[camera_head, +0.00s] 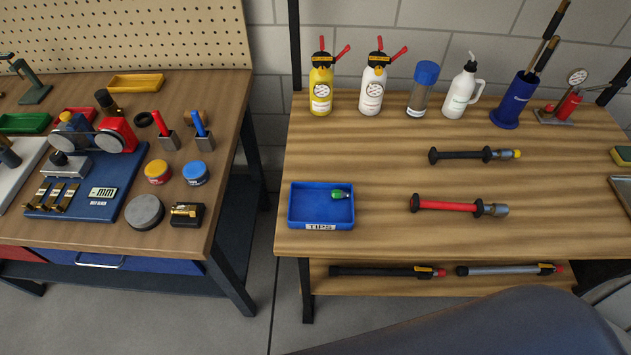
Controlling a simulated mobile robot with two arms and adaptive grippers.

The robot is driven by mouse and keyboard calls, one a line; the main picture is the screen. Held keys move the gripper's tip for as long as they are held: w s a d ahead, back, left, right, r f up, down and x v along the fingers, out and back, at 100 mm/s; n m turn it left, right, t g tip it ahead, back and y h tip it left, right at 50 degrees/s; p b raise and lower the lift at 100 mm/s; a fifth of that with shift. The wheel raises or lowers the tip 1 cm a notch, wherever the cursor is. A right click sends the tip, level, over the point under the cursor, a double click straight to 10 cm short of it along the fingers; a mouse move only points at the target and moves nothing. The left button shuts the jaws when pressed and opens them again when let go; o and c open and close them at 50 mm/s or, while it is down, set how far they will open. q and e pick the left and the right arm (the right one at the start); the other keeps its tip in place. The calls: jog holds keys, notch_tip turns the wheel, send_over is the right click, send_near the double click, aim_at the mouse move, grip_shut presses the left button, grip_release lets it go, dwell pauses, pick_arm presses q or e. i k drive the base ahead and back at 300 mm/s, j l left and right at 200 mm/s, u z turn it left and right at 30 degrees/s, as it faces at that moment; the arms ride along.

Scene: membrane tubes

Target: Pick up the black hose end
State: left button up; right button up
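A short black hose-like piece (462,155) lies on the right wooden table, with a grey metal collar and a yellow tip at its right end. In front of it lies a similar piece with a red body (447,206), black at its left end and grey metal at its right end. The two lie roughly parallel and apart. A longer black tube (375,271) with a red tip lies on the lower shelf. Which of these is called the black hose end is not marked. Neither of my grippers is in view.
A blue TIPS tray (292,212) holds a green tip (341,194). Bottles (321,90) and a blue holder (508,112) stand along the table's back. The tabletop between the tray and the hose pieces is clear. A cluttered workbench (185,228) stands left, across a gap.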

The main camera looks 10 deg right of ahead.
aim_at(486, 154)
jog(key=z, duration=0.4)
jog(key=l+z, duration=0.1)
jog(key=z, duration=0.65)
jog(key=i+z, duration=0.1)
jog(key=z, duration=0.3)
jog(key=i+l+u, duration=0.4)
jog(key=l, duration=0.15)
jog(key=i+l+u, duration=0.4)
jog(key=l, duration=0.25)
jog(key=i+l+u, duration=0.2)
jog(key=l, duration=0.15)
jog(key=k, duration=0.6)
